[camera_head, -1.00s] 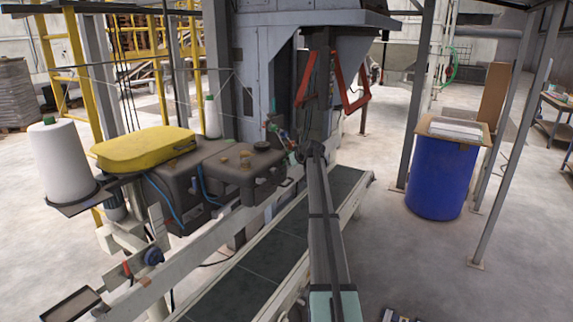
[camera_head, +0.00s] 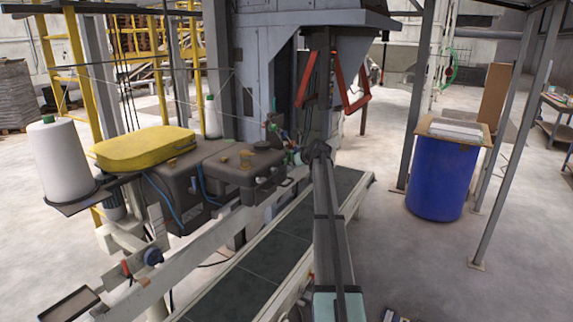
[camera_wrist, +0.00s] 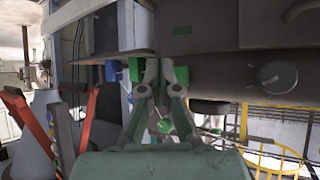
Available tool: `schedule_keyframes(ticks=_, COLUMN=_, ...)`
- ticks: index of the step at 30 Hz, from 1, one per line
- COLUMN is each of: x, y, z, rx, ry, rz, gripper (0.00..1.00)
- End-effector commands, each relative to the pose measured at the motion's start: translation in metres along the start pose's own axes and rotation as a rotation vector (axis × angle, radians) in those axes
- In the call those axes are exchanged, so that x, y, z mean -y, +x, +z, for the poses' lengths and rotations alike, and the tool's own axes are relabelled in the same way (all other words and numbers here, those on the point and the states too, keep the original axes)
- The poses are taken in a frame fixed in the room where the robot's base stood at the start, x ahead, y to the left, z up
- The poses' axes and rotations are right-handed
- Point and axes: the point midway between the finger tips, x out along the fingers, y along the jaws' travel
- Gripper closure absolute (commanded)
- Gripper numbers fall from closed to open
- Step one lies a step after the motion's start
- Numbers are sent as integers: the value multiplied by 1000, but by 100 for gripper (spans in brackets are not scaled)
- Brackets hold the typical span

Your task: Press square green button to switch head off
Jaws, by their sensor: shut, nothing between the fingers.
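In the wrist view my gripper (camera_wrist: 162,80) is shut and empty, its fingers pointing up the picture toward a dark grey machine face. A bright green block (camera_wrist: 182,75) shows right behind the fingertips and is partly covered by them. I cannot tell whether the tips touch it, or whether it is the square button.
A blue block (camera_wrist: 112,70) sits left of the fingers, and a round knob (camera_wrist: 278,77) is at right. In the head view, a conveyor (camera_head: 262,265) runs below my arm. A red frame (camera_head: 358,102) hangs behind.

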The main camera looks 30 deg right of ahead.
Motion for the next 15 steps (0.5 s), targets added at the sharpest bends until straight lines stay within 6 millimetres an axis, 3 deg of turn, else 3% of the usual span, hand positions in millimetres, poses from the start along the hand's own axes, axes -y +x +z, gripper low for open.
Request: schedule_keyframes(ticks=15, x=-23, y=-32, z=25, rx=0, ry=0, rz=1, gripper=100)
